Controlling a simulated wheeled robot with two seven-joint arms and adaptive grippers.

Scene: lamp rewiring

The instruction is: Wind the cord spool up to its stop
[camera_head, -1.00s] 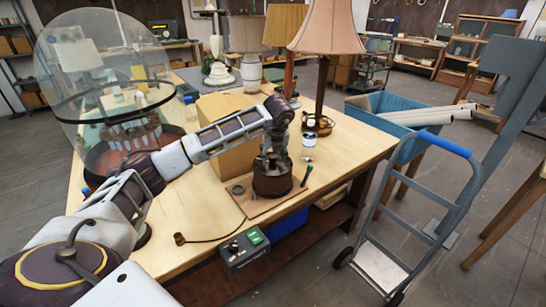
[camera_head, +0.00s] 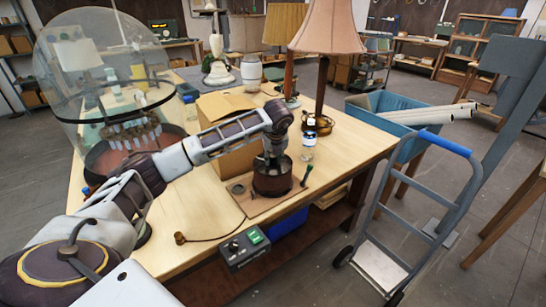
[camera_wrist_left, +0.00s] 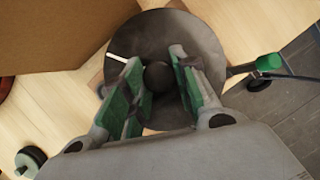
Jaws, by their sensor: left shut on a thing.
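The cord spool (camera_head: 272,182), dark brown and round, stands on a small wooden board (camera_head: 246,206) near the table's front edge. My left gripper (camera_head: 271,158) points down onto it from above. In the left wrist view the spool's grey round top (camera_wrist_left: 180,32) carries a dark central knob (camera_wrist_left: 158,76) and a short white mark at its left. The green-padded fingers of my left gripper (camera_wrist_left: 158,85) stand on both sides of this knob, shut on it. The fingers hide part of the top. My right gripper is not in view.
A cardboard box (camera_head: 225,150) stands close behind the spool. A green-tipped lever (camera_head: 307,172) and a bottle (camera_head: 309,139) are at its right. A control box (camera_head: 244,248) sits at the table's front edge. A glass dome (camera_head: 100,65) stands left. A hand truck (camera_head: 415,210) stands right.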

